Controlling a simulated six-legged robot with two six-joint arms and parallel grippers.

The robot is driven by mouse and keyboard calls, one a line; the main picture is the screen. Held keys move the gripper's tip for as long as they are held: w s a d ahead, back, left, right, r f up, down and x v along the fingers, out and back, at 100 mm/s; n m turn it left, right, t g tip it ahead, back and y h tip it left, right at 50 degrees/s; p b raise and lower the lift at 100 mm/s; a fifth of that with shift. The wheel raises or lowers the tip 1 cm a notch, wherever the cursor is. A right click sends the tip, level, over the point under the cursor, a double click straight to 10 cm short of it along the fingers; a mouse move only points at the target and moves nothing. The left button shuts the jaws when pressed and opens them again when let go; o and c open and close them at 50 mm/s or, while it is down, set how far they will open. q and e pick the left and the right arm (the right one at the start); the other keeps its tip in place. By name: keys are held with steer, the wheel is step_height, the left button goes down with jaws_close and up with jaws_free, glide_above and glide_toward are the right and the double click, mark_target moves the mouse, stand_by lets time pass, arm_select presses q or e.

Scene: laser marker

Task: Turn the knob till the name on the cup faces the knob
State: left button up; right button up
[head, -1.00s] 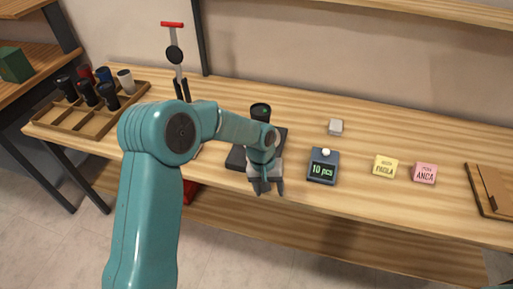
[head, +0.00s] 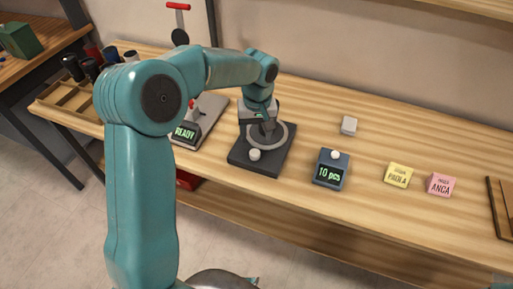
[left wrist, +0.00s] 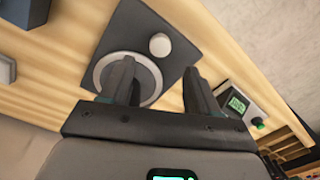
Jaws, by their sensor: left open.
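A dark square base (head: 243,158) carries a grey ring-shaped turntable (head: 287,133) and a white round knob (head: 254,155) at its front. In the left wrist view the knob (left wrist: 160,45) stands clear beside the turntable (left wrist: 103,72). My left gripper (head: 268,128) is open, pointing down over the turntable behind the knob. In the wrist view its fingers (left wrist: 160,85) are spread, one in front of the turntable. I cannot make out a cup on the turntable, or any name; the gripper and arm cover part of it. My right gripper is not in view.
Left of the base stands a device reading READY (head: 185,132) with a red-tipped part. Right are a "10 pcs" counter (head: 331,170), a yellow PAOLA block (head: 398,175) and a pink ANCA block (head: 440,185). A wooden tray (head: 62,108) with cups is far left.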

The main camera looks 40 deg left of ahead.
mark_target(255, 152)
arm_select(q)
step_height(255, 152, down, 8)
steer(key=shift+a+r, duration=0.1)
steer(key=shift+a, duration=0.05)
steer(key=shift+s, duration=0.1)
steer(key=c, duration=1)
steer(key=shift+c, duration=0.2)
